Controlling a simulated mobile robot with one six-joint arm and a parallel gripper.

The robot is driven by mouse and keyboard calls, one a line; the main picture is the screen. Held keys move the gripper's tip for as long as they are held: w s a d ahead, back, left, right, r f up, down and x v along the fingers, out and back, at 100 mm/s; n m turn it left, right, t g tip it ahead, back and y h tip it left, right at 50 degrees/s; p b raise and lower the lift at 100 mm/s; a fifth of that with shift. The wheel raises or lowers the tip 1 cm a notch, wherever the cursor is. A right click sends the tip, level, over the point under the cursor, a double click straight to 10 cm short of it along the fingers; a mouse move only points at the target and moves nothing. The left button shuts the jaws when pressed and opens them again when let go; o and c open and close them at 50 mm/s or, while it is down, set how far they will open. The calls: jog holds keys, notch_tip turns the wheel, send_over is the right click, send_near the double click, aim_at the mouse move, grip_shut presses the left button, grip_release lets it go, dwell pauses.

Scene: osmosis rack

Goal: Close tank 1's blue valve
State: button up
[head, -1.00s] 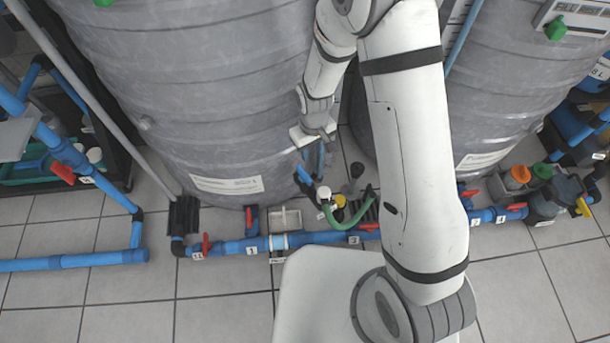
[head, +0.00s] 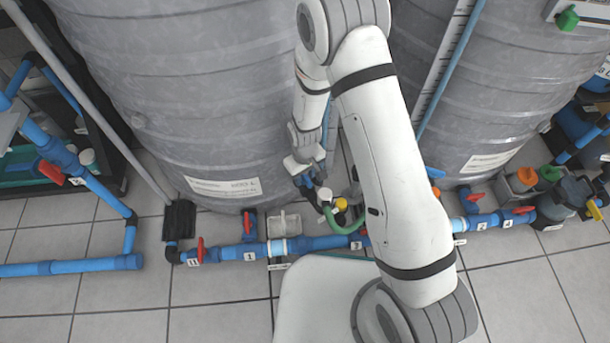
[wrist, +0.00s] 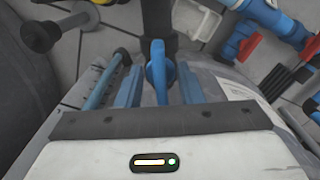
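In the wrist view, a blue valve handle (wrist: 158,68) sits on a dark fitting and points toward my palm. My gripper (wrist: 157,88) is open, with one blue finger on each side of the handle and gaps visible on both sides. In the head view, my gripper (head: 312,178) is low beside the left grey tank (head: 190,90), above the pipework at its foot. The valve handle is hard to make out there, being mostly hidden by my gripper.
A blue floor pipe (head: 320,242) with red-handled valves runs along the front of the tanks. A green hose (head: 340,222) and a white cap (head: 325,194) are close to my gripper. A second grey tank (head: 500,90) stands to the right.

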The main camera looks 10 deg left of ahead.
jog(key=shift+c, duration=0.3)
grip_shut()
jog(key=shift+r+m, duration=0.1)
jog(key=shift+m, duration=0.2)
jog(key=m+p, duration=0.1)
jog(key=m, duration=0.3)
jog(key=shift+p, duration=0.3)
jog(key=m+p, duration=0.1)
jog(key=m, duration=0.3)
jog(key=shift+a+m, duration=0.15)
jog(key=shift+m, duration=0.25)
jog(key=m+p, duration=0.1)
jog(key=m, duration=0.3)
jog(key=shift+m, duration=0.3)
jog(key=shift+a+m, duration=0.15)
jog(key=shift+m, duration=1.75)
